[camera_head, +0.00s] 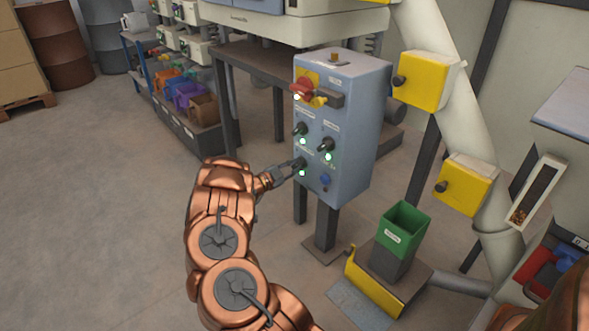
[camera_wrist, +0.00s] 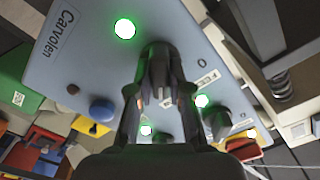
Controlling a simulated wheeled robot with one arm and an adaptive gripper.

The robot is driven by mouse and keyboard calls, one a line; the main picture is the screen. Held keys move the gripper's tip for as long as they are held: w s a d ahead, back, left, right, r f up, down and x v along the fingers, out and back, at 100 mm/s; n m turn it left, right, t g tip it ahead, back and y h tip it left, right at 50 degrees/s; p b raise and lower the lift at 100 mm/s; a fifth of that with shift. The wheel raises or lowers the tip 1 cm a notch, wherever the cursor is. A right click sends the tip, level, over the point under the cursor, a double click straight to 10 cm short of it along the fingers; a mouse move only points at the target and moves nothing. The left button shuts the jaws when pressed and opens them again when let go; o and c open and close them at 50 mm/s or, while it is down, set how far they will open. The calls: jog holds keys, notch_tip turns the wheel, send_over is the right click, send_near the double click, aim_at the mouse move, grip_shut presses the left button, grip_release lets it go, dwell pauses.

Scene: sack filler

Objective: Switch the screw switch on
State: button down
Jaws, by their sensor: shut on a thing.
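The grey-blue control box (camera_head: 345,110) stands on a post in the head view, with three black rotary knobs on its front. My gripper (camera_head: 297,168) is at the lower-left knob. In the wrist view my gripper (camera_wrist: 160,92) has its fingers closed around a dark knob (camera_wrist: 159,67), partly hidden by the fingers. Its label is too small to read, so I cannot tell if it is the screw switch. Another black knob (camera_head: 326,144) is to the right and one (camera_head: 300,128) is above. Green lamps (camera_wrist: 125,28) glow beside the knobs.
A red-and-yellow main switch (camera_head: 304,85) is at the box's upper left, and a blue button (camera_head: 325,179) is low on the front. A green bin (camera_head: 403,229) stands on the right, near yellow boxes (camera_head: 420,80) on a pipe. Floor left of my arm is clear.

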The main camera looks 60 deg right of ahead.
dwell(0.4)
jog(key=c, duration=1.1)
grip_release()
jog(key=shift+a, duration=0.1)
jog(key=v, duration=1.1)
jog(key=shift+a+r, duration=0.1)
jog(key=shift+a, duration=0.3)
jog(key=shift+w, duration=0.15)
